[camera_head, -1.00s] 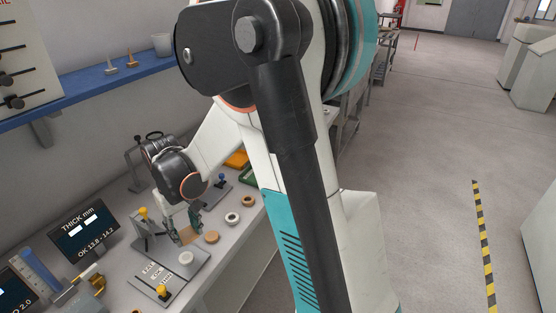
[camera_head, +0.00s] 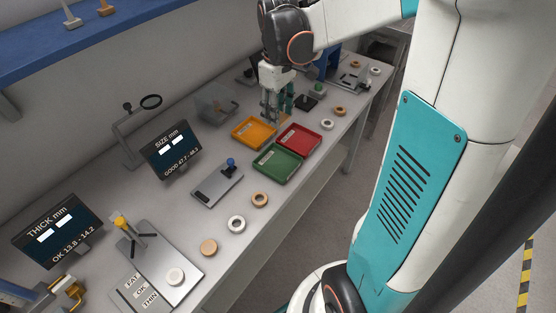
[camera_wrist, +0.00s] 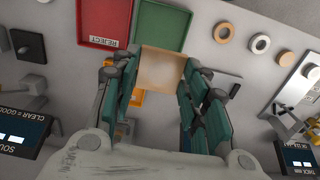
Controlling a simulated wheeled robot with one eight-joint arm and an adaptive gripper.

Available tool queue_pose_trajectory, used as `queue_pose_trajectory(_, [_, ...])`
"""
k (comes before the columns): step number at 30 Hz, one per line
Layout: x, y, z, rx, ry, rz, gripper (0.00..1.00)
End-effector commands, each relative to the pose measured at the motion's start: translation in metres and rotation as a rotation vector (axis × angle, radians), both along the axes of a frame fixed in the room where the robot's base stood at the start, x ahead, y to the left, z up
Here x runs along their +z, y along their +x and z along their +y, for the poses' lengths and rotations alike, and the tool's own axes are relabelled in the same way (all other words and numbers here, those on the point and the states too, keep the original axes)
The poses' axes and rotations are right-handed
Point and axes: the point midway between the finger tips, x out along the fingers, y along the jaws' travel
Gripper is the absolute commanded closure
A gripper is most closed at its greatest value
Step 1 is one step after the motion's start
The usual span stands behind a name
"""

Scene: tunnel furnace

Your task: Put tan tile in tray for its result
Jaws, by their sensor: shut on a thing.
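My gripper (camera_wrist: 160,70) is shut on the square tan tile (camera_wrist: 162,68), whose flat face shows between the green-padded fingers in the wrist view. In the head view my gripper (camera_head: 275,108) is above the bench at the far side of three shallow trays. The yellow tray (camera_head: 238,138) is at left, the red tray (camera_head: 314,145) at right and the green tray (camera_head: 268,177) nearest. The wrist view shows the red tray (camera_wrist: 82,20) with a REJECT label and the green tray (camera_wrist: 163,20) beyond the tile. The yellow tray (camera_wrist: 136,100) is mostly hidden there. The trays look empty.
The SIZE display (camera_head: 170,152) and THICK display (camera_head: 55,232) stand along the back of the bench. A measuring plate with a blue knob (camera_head: 217,186) lies beside the trays. Several rings and discs, such as the white ring (camera_head: 236,224), line the front edge.

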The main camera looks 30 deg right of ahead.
Motion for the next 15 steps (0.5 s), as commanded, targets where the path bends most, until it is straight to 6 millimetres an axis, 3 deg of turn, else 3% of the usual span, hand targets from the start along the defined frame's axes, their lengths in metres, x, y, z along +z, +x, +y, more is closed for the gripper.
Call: queue_pose_trajectory(15, [-0.125,0.001,0.000,-0.001,0.000,0.000,0.82])
